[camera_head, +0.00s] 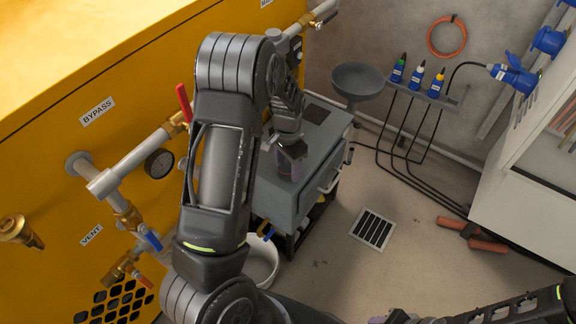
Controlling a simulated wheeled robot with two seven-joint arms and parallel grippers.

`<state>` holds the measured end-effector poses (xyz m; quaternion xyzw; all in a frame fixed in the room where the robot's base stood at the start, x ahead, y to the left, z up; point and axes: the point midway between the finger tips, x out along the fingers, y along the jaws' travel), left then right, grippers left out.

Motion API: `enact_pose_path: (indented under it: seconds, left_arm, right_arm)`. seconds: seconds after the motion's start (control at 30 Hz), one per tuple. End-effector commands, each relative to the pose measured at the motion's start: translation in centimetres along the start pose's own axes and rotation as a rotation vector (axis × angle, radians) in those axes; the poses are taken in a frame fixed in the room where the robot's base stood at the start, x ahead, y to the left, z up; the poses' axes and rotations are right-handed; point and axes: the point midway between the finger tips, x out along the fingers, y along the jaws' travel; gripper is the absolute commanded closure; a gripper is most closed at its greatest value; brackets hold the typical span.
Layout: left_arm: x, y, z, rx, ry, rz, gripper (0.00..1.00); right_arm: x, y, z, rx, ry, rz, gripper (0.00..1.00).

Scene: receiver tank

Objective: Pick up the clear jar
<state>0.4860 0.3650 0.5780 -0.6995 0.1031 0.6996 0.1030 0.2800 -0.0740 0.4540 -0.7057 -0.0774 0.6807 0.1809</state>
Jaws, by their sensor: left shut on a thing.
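My left arm reaches up and over the grey cart (318,158), and its gripper (290,160) points down at the cart top. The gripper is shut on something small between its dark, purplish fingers. I take this to be the clear jar, but the fingers hide nearly all of it and its outline cannot be made out. I cannot tell whether it touches the cart top. My right arm lies along the bottom right edge. Its gripper (398,318) is cut off by the frame, so its opening cannot be judged.
The yellow tank (50,150) with pipes and valves stands at left. A white bucket (262,262), floor grate (372,229) and reddish rolls (470,233) are lower. Floor between is clear.

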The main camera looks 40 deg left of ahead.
Motion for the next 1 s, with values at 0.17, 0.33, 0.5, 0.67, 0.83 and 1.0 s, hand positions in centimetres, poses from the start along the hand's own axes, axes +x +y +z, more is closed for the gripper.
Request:
enact_pose_path:
  seconds: [0.17,0.33,0.5,0.67,0.83,1.0]
  left_arm:
    - [0.0,0.0,0.0,0.0,0.0,0.0,0.73]
    - [0.0,0.0,0.0,0.0,0.0,0.0,0.87]
    - [0.0,0.0,0.0,0.0,0.0,0.0,0.87]
    - [-0.6,0.0,-0.1,0.0,0.002,-0.001,0.87]
    - [-3.0,0.0,-0.1,0.002,0.005,-0.002,0.87]
    - [-6.4,-0.1,-0.1,0.001,0.005,-0.002,0.87]
  right_arm:
    - [0.0,0.0,0.0,0.0,0.0,0.0,0.64]
    - [0.0,0.0,0.0,0.0,0.0,0.0,0.64]
    - [0.0,0.0,0.0,0.0,0.0,0.0,0.64]
    - [-0.1,-0.1,0.0,0.0,0.0,0.0,0.64]
    - [-0.5,-0.2,0.0,0.0,0.0,0.0,0.64]
    - [-1.0,-0.4,0.0,0.0,0.0,0.0,0.64]
